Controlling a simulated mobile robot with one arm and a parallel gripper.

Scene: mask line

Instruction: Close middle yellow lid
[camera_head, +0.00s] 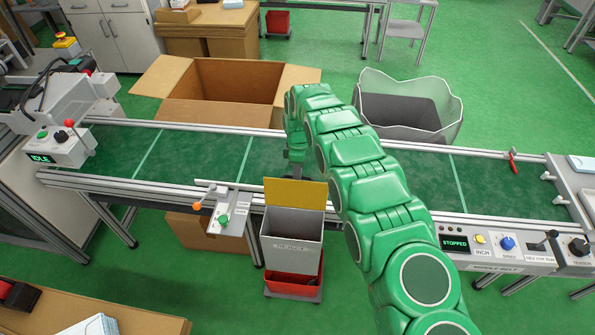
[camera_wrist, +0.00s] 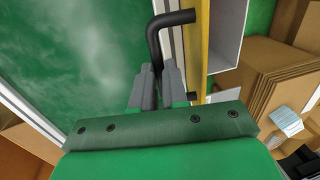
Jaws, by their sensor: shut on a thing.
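The yellow lid (camera_head: 295,193) stands raised at the back of a light grey bin (camera_head: 291,254), whose open top shows in the head view. In the wrist view the lid appears edge-on as a yellow strip (camera_wrist: 196,45) beside the bin's grey wall (camera_wrist: 229,35). A bent black handle (camera_wrist: 157,35) stands out from the lid. My gripper (camera_wrist: 158,88) is behind the lid, on the conveyor side, with its grey fingers shut on the handle. In the head view my fingertips are hidden behind the lid.
The green conveyor (camera_head: 195,158) runs just behind the bin. A red tray (camera_head: 293,284) sits low under the bin. A lever panel (camera_head: 232,217) is close on the left, and a control panel (camera_head: 500,248) is to the right. An open carton (camera_head: 226,85) stands behind the conveyor.

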